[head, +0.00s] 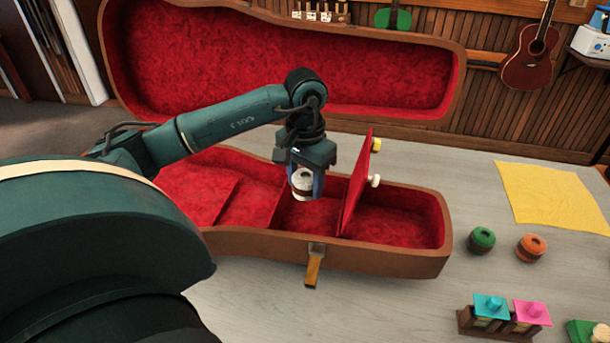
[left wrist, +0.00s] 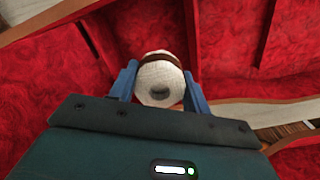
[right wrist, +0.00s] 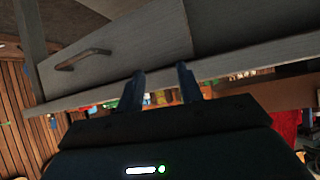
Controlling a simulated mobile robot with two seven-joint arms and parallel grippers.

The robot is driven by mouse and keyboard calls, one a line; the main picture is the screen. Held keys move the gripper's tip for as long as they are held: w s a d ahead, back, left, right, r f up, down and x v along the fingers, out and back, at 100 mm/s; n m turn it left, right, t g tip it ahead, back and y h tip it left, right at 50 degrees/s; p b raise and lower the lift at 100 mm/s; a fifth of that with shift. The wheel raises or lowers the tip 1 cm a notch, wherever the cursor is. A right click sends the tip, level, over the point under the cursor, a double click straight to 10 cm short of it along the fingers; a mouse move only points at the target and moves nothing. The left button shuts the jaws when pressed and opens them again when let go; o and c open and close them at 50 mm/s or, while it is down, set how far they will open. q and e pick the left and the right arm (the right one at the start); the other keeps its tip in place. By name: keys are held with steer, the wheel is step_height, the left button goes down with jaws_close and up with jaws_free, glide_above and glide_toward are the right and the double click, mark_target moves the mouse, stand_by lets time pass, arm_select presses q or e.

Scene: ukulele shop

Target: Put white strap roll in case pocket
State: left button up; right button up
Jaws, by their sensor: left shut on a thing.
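The white strap roll (head: 302,183), with a dark band around it, is between the fingers of my left gripper (head: 305,186), which is shut on it. It also shows in the left wrist view (left wrist: 160,82), held between the blue fingers (left wrist: 162,88). The roll hangs over the red-lined inside of the open case (head: 382,261), just left of a raised red pocket lid (head: 358,186) with knobs. The pocket under that lid (head: 400,228) looks empty where it shows. My right gripper (right wrist: 160,88) is open and empty in the right wrist view, facing a grey drawer front.
A green roll (head: 481,240) and an orange roll (head: 531,248) stand on the table right of the case. A yellow cloth (head: 545,192) lies behind them. Small blocks with cyan (head: 491,306) and pink (head: 531,312) tops are at the front right. The case lid (head: 285,65) stands open behind.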

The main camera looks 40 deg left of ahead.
arm_select(q)
step_height(320, 180, down, 3)
steer(key=shift+r+b, duration=0.2)
steer(key=shift+b, duration=0.65)
step_height(320, 180, down, 2)
steer(key=shift+b, duration=0.95)
step_height(320, 180, down, 2)
steer(key=shift+f+b, duration=0.15)
steer(key=shift+b, duration=0.9)
steer(key=shift+f+b, duration=0.3)
steer(key=shift+f, duration=0.05)
arm_select(e)
steer(key=shift+w+a+f+m+t+y, duration=0.2)
steer(key=shift+w+a+f+t, duration=0.1)
steer(key=shift+f, duration=0.3)
steer(key=shift+w+a+f+m+t+y, duration=0.1)
steer(key=shift+w+a+f+t+y, duration=0.15)
steer(key=shift+f, duration=0.3)
arm_select(q)
steer(key=o, duration=1.4)
steer(key=shift+o, duration=0.6)
arm_select(e)
steer(key=shift+s+f, duration=0.1)
steer(key=shift+f, duration=0.05)
arm_select(q)
steer(key=shift+a, duration=0.2)
steer(key=shift+c, duration=0.6)
